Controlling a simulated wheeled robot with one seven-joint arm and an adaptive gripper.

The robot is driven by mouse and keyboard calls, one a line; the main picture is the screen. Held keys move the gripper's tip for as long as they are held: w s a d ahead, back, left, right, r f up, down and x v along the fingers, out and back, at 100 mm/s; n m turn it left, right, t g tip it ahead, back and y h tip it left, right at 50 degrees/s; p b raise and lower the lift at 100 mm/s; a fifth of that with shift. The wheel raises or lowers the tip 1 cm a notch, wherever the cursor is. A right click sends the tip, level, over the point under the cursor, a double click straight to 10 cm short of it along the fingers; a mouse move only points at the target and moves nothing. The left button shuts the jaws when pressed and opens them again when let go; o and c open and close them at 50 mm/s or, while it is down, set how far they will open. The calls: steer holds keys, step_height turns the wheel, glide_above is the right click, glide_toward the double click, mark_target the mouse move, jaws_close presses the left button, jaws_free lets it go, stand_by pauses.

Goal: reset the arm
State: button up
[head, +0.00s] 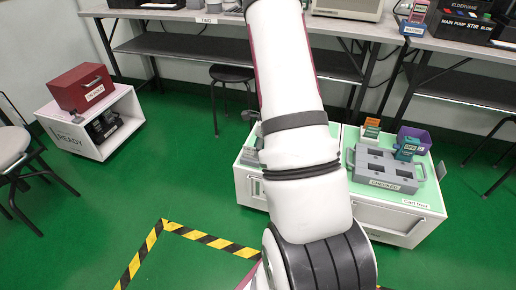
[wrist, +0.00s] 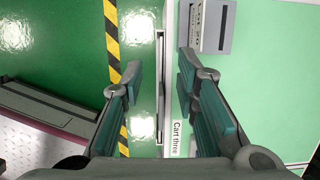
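My gripper (wrist: 158,85) shows in the wrist view with its two fingers spread wide apart and nothing between them. It hangs over the edge of a cart (wrist: 178,80) whose label reads "Cart three". In the head view my white arm stretches from the bottom middle to the top and hides the gripper and part of the carts behind it.
Cart four (head: 400,212) stands right of my arm, bearing a grey tray labelled "Checked" (head: 385,172), small coloured testers and a purple bin (head: 417,137). A white "Ready" cart (head: 120,118) with a red box (head: 82,88) stands left. Benches line the wall.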

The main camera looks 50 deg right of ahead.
stand_by(0.3)
steer(key=w+a+r+n+y, duration=0.3)
steer(key=a+r+n, duration=0.7)
steer(key=a+r, duration=0.65)
steer(key=s+a+r+n, duration=0.8)
steer(key=a+r, duration=0.1)
steer(key=a, duration=0.2)
steer(key=s+a+r+n+g+h, duration=0.1)
steer(key=s+a+r+n+h, duration=0.1)
steer(key=s+n, duration=0.6)
steer(key=s+a+r+n+g+h, duration=0.1)
steer(key=s+a+r+n+h, duration=0.3)
steer(key=s, duration=0.8)
step_height(320, 180, up, 36)
steer(key=d+n+t+y+p, duration=0.1)
steer(key=d+t+y+p, duration=0.1)
steer(key=p, duration=3.3)
steer(key=shift+s+t+p, duration=0.25)
steer(key=shift+t+p, duration=0.15)
steer(key=shift+t, duration=0.5)
steer(key=shift+r, duration=0.1)
